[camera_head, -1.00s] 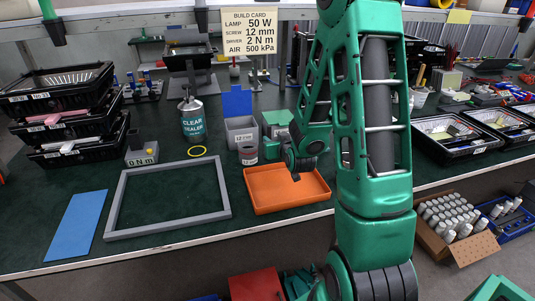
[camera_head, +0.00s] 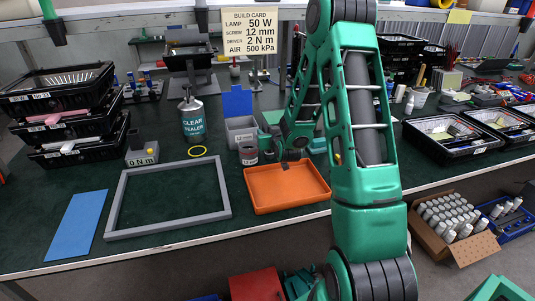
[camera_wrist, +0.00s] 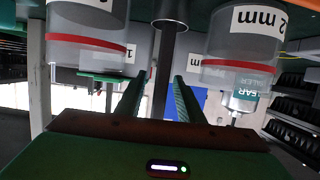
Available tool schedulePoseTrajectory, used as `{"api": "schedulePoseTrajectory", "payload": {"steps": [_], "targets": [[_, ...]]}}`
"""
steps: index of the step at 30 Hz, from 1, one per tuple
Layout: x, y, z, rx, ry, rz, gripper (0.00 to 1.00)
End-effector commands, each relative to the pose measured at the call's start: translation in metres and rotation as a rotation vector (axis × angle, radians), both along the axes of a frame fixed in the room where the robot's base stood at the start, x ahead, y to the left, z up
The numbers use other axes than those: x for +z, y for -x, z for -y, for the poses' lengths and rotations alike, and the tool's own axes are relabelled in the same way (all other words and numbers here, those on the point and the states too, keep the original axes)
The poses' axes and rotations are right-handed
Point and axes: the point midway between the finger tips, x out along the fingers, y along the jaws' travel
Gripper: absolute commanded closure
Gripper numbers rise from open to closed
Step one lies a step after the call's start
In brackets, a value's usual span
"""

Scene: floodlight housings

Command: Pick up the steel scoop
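In the wrist view, a dark grey metal rod (camera_wrist: 169,45), which looks like the steel scoop's handle, runs down between my two fingers. My gripper (camera_wrist: 162,80) is open, with a visible gap on each side of the rod. In the head view my gripper (camera_head: 290,155) is low over the bench, just behind the orange tray (camera_head: 287,188) and right of a red-banded cup (camera_head: 248,155). The scoop cannot be picked out in the head view.
Two red-banded cups, left (camera_wrist: 90,50) and right (camera_wrist: 235,65), flank my fingers in the wrist view. A grey bin (camera_head: 240,130) and a sealer bottle (camera_head: 192,120) stand left of my gripper. A grey frame (camera_head: 115,205) lies front left.

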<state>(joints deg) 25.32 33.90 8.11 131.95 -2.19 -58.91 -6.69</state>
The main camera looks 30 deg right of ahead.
Motion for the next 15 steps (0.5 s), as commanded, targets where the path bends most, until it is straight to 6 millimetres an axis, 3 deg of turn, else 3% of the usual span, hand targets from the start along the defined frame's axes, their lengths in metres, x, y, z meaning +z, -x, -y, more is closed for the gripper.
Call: {"api": "schedulePoseTrajectory", "payload": {"steps": [10,14,15], "targets": [[-0.0022,-0.0073,0.0020,0.000,0.000,0.000,0.66],[-0.0022,-0.0072,0.0021,0.000,0.000,0.000,0.97],[-0.0022,-0.0072,0.0021,0.000,0.000,0.000,1.00]]}}
